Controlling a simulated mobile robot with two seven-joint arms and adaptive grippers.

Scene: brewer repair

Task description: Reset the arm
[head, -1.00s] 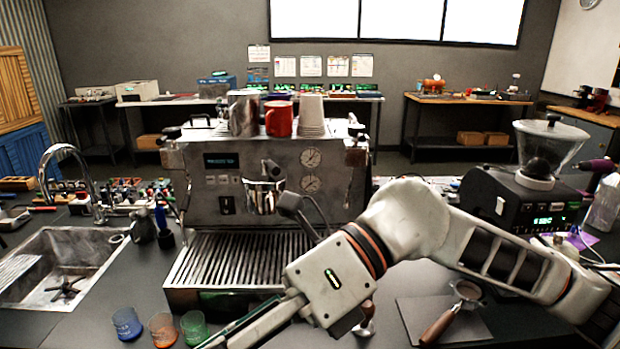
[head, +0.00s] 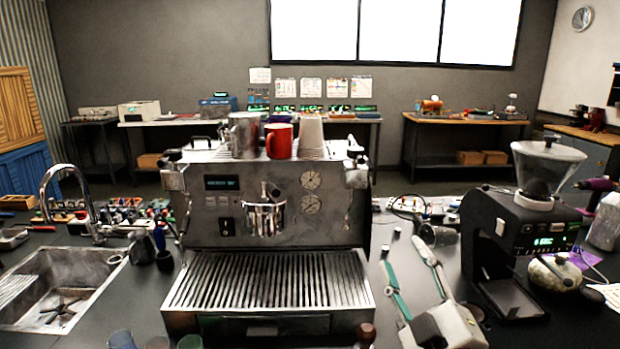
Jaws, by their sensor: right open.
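My right gripper (head: 403,254) is at the lower right of the head view, over the dark counter (head: 400,222) between the espresso machine (head: 275,215) and the grinder (head: 510,235). Its two fingers point away from me and stand apart with nothing between them. The rest of my right arm is mostly below the picture edge. My left gripper is not in view. The espresso machine stands upright with its slatted drip tray (head: 265,280) in front, and nothing sits on the slats.
A red cup (head: 279,142) and stacked paper cups (head: 312,138) stand on the machine. A sink (head: 100,270) is at left. Tops of several small glasses (head: 122,339) and a brown knob (head: 366,333) show at the bottom edge. A white round item (head: 553,273) lies by the grinder.

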